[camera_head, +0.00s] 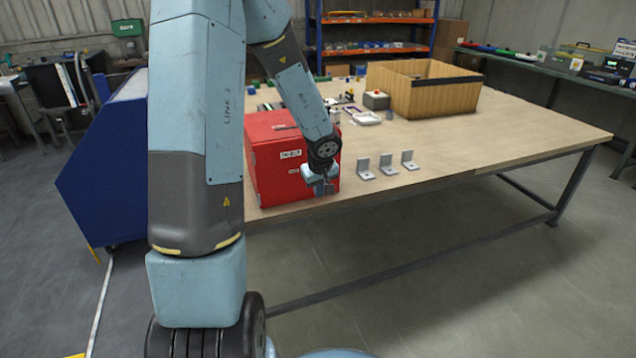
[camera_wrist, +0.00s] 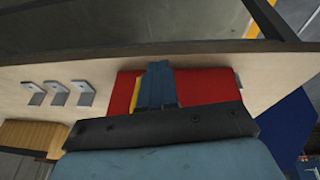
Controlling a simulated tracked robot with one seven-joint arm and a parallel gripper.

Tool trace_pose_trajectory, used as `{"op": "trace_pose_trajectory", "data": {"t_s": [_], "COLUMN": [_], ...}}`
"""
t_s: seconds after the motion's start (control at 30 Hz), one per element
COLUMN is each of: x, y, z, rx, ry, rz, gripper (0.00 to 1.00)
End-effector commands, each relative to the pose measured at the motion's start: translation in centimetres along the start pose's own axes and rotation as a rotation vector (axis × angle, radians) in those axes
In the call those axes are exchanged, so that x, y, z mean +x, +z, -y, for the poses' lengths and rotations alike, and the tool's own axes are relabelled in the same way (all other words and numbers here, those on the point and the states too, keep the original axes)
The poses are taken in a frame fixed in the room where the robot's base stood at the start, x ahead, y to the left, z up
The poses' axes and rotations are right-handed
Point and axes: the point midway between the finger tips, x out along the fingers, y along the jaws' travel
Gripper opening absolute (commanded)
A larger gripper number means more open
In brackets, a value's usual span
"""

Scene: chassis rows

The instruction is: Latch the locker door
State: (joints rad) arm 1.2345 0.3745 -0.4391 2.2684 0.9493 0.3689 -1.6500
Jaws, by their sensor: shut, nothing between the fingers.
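The red locker (camera_head: 275,175) stands on the near edge of the workbench in the head view. Its front face carries small white labels. My gripper (camera_head: 325,190) is in front of the right part of this face, with its fingers shut and empty. My arm hides part of the locker's top and right side. In the wrist view the shut fingers (camera_wrist: 158,82) lie across the red locker (camera_wrist: 205,87), with a yellow strip beside them. The latch cannot be made out, and I cannot tell whether the door is flush or whether the fingers touch it.
Several grey angle brackets (camera_head: 387,166) stand on the workbench (camera_head: 480,150) right of the locker. A wooden crate (camera_head: 425,95) and small parts are farther back. A blue cabinet (camera_head: 105,165) stands at left. The bench's right part is clear.

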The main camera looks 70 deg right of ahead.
Motion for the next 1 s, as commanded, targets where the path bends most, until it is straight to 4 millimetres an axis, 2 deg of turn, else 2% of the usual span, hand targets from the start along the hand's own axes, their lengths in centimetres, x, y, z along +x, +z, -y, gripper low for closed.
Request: {"op": "trace_pose_trajectory", "data": {"t_s": [0.03, 0.2, 0.4, 0.67, 1.0], "x": [-0.2, -1.2, -2.3, -1.9, 0.6], "y": [-0.6, -3.1, -5.7, -6.3, -6.6], "z": [0.8, 2.4, 3.7, 3.7, 2.8], "rx": [-0.014, -0.037, -0.051, -0.050, -0.050], "ry": [0.049, 0.217, 0.313, 0.329, 0.328], "rz": [0.012, -0.023, -0.112, -0.132, -0.130], "gripper": [0.00, 0.00, 0.00, 0.00, 0.00]}}
